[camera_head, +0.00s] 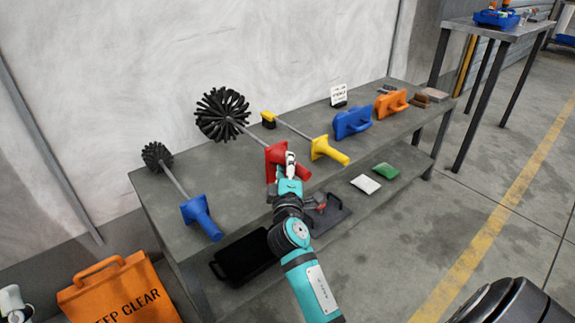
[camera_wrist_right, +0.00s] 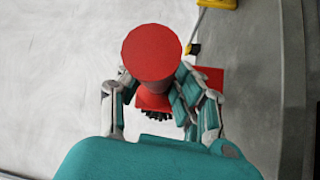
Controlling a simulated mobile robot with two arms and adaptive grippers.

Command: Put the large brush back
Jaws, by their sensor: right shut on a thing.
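The large brush has a round black bristle head (camera_head: 222,113), a grey shaft and a red guard and handle (camera_head: 277,153). My right gripper (camera_head: 289,168) is shut around the red handle. The brush points away to the back left, its head over the rear of the grey table (camera_head: 245,187). I cannot tell whether the brush touches the table. In the right wrist view the round red handle end (camera_wrist_right: 152,52) sits between the fingers of my right gripper (camera_wrist_right: 150,108), with black bristles beyond. Part of my left gripper (camera_head: 14,300) shows at the lower left edge.
A smaller blue-handled brush (camera_head: 200,217) lies to the left, a yellow-handled brush (camera_head: 328,150) to the right. Blue (camera_head: 352,122) and orange (camera_head: 391,104) handled blocks stand further right. A lower shelf holds pads.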

